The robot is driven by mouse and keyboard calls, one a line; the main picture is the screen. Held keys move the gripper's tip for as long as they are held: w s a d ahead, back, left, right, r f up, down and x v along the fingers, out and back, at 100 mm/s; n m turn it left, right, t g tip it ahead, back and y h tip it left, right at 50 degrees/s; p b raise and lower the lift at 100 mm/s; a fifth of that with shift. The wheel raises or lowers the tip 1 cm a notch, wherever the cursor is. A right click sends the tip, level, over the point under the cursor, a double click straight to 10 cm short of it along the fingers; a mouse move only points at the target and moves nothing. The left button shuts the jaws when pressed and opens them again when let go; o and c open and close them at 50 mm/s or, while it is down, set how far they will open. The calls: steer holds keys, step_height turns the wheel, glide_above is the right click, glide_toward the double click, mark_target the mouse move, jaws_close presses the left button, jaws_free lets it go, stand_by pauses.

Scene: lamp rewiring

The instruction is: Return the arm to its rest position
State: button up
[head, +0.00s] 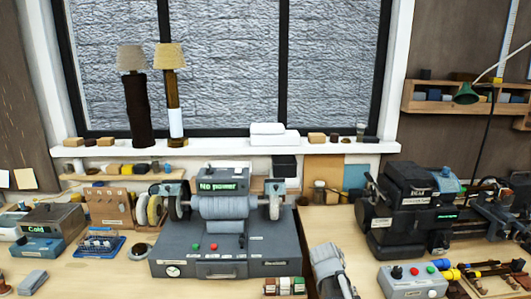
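A grey and dark jointed piece, which looks like part of my arm, rises from the bottom edge just right of the middle in the head view. It stands in front of the gap between the grey winding machine (222,245) and the dark lathe-like machine (405,205). I can make out no gripper fingers on it, and no held object shows. Two lamps with tan shades, one dark (135,95) and one brown with a white band (172,92), stand on the white window sill (225,146).
A grey box marked "Cold" (48,228) and a blue rack (98,243) stand at the left. A button box (412,281) sits front right, beside coloured pieces (455,273). Bare bench (335,225) shows between the machines.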

steer(key=s+a+f+y, duration=0.1)
steer(key=s+a+y, duration=0.3)
steer(key=s+a, duration=0.2)
steer(key=shift+s+a+f+y, duration=0.3)
steer(key=shift+s+a+y, duration=0.1)
steer(key=shift+a, duration=0.1)
stand_by(0.7)
